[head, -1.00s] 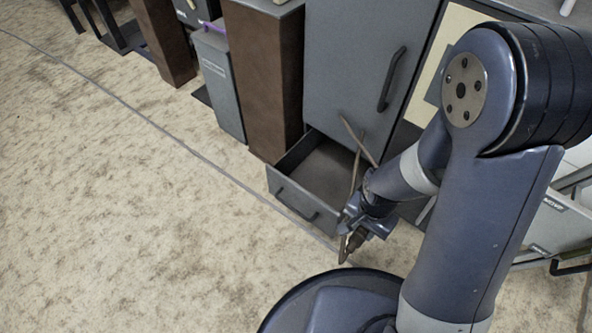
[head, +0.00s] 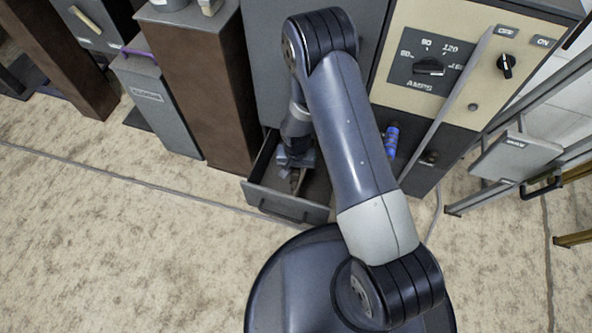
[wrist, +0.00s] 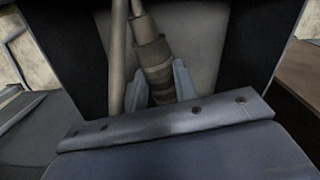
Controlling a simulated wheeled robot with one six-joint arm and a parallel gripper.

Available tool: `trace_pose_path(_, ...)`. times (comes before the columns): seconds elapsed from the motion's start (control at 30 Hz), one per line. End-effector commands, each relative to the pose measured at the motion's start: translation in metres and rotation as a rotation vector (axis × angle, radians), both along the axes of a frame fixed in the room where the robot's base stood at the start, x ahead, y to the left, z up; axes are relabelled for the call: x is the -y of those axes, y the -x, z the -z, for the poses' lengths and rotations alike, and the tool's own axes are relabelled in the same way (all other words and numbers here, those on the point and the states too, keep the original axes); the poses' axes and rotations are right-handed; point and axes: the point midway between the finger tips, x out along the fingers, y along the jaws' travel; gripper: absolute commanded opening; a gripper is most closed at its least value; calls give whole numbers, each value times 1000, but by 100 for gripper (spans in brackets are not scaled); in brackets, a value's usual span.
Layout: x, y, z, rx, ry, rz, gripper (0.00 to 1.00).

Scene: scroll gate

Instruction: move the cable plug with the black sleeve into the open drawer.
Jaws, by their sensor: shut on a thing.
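My gripper (head: 294,166) is over the open drawer (head: 283,206), within its outline in the head view. In the wrist view my gripper (wrist: 162,82) has its two fingers closed on the cable plug (wrist: 152,52), a brownish-grey stepped cylinder with a dark band. A cable (wrist: 118,50) runs alongside the plug. In the head view the plug (head: 295,182) shows small and dark below the gripper; whether it touches the drawer floor cannot be told. My arm hides part of the drawer's right side.
A panel with an amps dial (head: 429,66) and a switch (head: 506,66) stands right of the drawer. A blue cylinder (head: 391,140) sits on its dark lower part. A brown cabinet (head: 196,90) is left of the drawer. Carpet (head: 110,240) in front is clear.

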Motion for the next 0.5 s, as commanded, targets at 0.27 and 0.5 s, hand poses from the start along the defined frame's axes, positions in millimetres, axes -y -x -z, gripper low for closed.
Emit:
trace_pose_path(0.27, 0, -21, 54, -2, 1, -64, 0)
trace_pose_path(0.5, 1, -27, 72, 1, 0, -86, 0)
